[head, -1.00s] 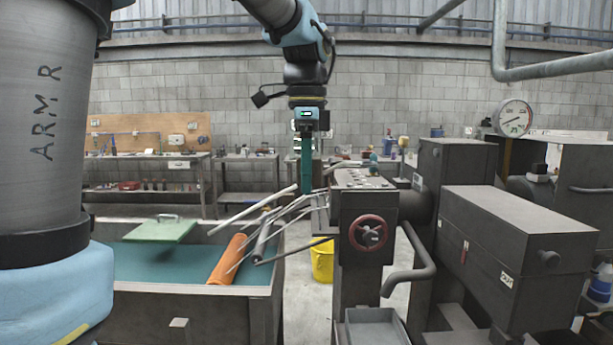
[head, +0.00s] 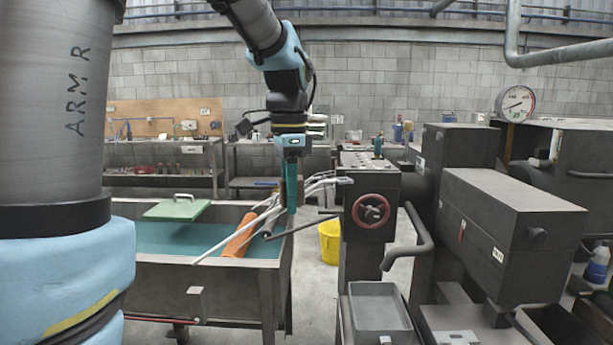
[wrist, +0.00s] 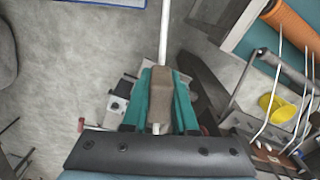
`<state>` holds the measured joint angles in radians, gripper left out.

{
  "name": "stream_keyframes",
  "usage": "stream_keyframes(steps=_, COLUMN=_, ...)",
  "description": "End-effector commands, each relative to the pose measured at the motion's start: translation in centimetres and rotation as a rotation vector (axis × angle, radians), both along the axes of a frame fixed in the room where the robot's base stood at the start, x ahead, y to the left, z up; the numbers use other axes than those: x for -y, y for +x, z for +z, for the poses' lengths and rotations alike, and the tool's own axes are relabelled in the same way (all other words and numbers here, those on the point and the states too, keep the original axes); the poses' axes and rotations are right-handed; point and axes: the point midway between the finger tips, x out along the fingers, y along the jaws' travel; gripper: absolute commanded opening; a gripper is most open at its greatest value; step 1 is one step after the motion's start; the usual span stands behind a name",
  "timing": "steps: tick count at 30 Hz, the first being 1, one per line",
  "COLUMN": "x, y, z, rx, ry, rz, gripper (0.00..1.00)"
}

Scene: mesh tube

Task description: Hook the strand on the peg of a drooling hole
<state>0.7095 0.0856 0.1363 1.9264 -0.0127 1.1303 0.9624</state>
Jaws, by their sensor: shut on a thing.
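My gripper (head: 291,208), with teal fingers, hangs between the trough and the machine's die head. I cannot make out a peg or which hole drools.
The trough (head: 225,277) holds teal water, an orange roller (head: 238,243) and a green lid (head: 177,209) near its left end. A dark rod (head: 305,224) reaches from the machine towards the trough. A yellow bucket (head: 330,243), red handwheel (head: 371,210) and grey tray (head: 378,308) are nearby.

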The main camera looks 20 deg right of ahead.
Motion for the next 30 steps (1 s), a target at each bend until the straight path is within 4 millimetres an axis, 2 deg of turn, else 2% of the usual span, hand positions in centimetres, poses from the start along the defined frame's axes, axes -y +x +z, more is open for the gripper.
stream_keyframes(steps=5, x=-3.5, y=1.5, z=-4.8, rx=-0.006, ry=0.005, rz=0.223, gripper=0.00)
stream_keyframes(steps=18, x=-15.4, y=6.8, z=-21.3, rx=-0.005, ry=0.009, rz=1.015, gripper=0.00)
stream_keyframes(steps=23, x=-18.5, y=8.4, z=-25.7, rx=-0.003, ry=0.006, rz=1.233, gripper=0.00)
stream_keyframes(steps=30, x=-21.4, y=9.9, z=-29.8, rx=-0.001, ry=0.004, rz=1.435, gripper=0.00)
